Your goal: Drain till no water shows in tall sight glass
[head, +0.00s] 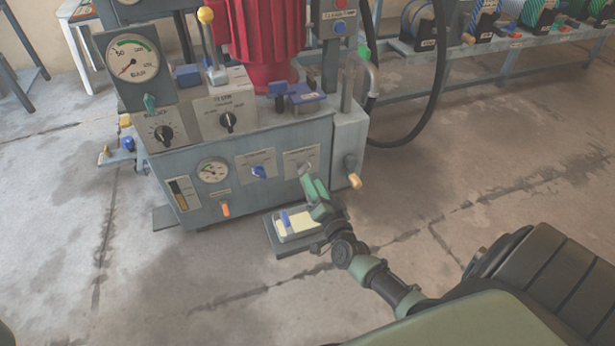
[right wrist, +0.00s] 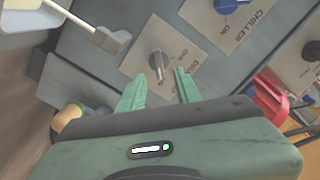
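The sight glass (head: 180,194) is a narrow upright window at the lower left of the grey machine's front. It looks dark with a pale yellowish strip, and I cannot tell the water level. A metal knob with a grey lever (right wrist: 157,65) stands on a label plate marked ON in the right wrist view; the rest of the lettering is partly hidden. The plate also shows in the head view (head: 300,157). My right gripper (head: 309,178) is in front of it. Its fingers (right wrist: 160,88) are apart, one on each side below the knob. My left gripper is not in view.
A shallow tray (head: 276,243) with yellowish content lies on the floor under my right gripper. A blue chiller knob (head: 259,171) is left of the plate. A yellow-handled valve (head: 354,180) juts out at right. An orange switch (head: 225,209) is below the small gauge (head: 212,170).

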